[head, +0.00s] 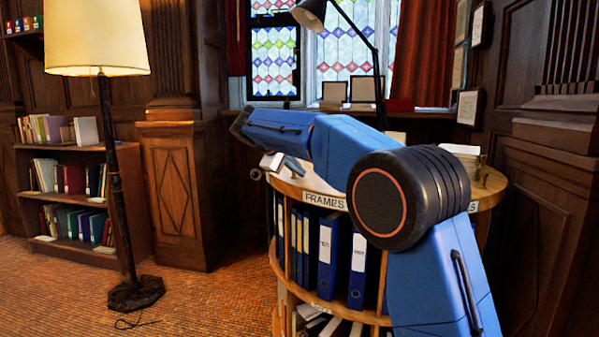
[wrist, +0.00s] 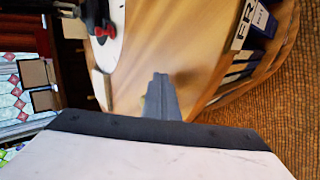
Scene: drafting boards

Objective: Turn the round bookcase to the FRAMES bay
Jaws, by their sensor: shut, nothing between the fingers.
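The round bookcase (head: 285,187) stands in front of the window in the head view, partly hidden behind my arm. Its FRAMES label (head: 325,200) is on the top band, left of my arm, above blue and dark binders. Another label (head: 472,207), mostly hidden, shows only its end at the right. In the wrist view, the wooden bookcase top (wrist: 215,45) has a label starting "FR" (wrist: 243,25) at its edge. My gripper (wrist: 161,78) is shut and empty, over or beside the rim; contact cannot be told.
A floor lamp (head: 110,180) and a low bookshelf (head: 75,185) stand at the left. A desk lamp (head: 372,50) rises behind my arm. A paper stack (head: 460,150) lies on the bookcase's right side. Carpet (head: 215,300) is clear between floor lamp and bookcase.

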